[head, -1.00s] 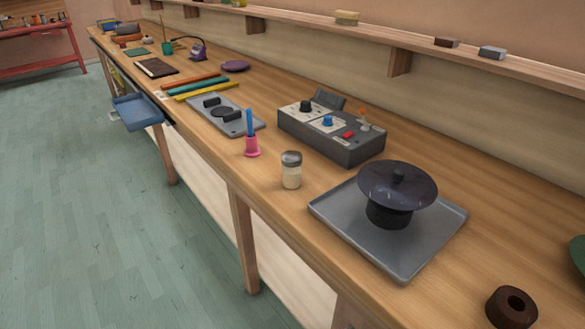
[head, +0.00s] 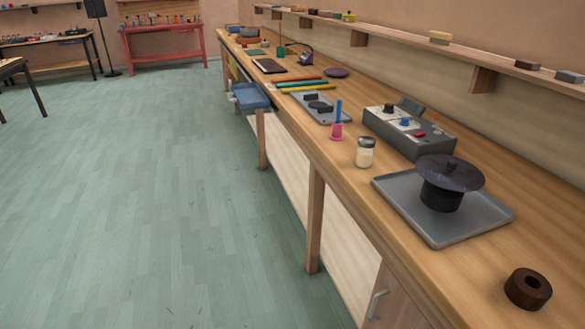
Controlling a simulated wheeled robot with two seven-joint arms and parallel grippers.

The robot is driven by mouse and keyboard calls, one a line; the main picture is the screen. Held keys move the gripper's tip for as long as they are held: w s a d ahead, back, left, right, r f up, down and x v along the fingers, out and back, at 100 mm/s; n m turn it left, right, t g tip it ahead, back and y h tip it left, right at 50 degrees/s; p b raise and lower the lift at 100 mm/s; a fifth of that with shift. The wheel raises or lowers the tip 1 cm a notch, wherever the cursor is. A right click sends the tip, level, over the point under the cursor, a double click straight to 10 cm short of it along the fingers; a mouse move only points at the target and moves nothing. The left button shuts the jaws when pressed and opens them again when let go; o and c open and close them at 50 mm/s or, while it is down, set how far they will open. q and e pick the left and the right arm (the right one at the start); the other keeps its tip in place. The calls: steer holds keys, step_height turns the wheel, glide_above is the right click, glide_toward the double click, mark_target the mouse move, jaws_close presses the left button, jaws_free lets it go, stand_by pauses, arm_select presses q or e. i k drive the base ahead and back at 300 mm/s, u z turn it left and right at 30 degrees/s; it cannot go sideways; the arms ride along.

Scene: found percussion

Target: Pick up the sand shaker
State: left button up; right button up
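The sand shaker looks to be the small glass jar (head: 365,153) with a grey metal lid and pale contents. It stands upright near the front edge of the long wooden workbench (head: 350,186). A pink holder with a blue stick (head: 337,124) is just behind it to the left, and a grey tray (head: 402,208) is to its right, apart from it. Neither of my grippers shows in the head view.
A grey control box (head: 436,141) stands behind the jar. A dark disc on a black base (head: 449,172) sits on the tray. A brown ring (head: 528,289) lies at the right. The green floor (head: 150,200) is clear.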

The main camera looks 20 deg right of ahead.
mark_target(367, 144)
steer(key=u, duration=4)
steer(key=i, duration=0.2)
steer(key=z, duration=3.45)
steer(key=i, duration=1.5)
steer(key=z, duration=1.2)
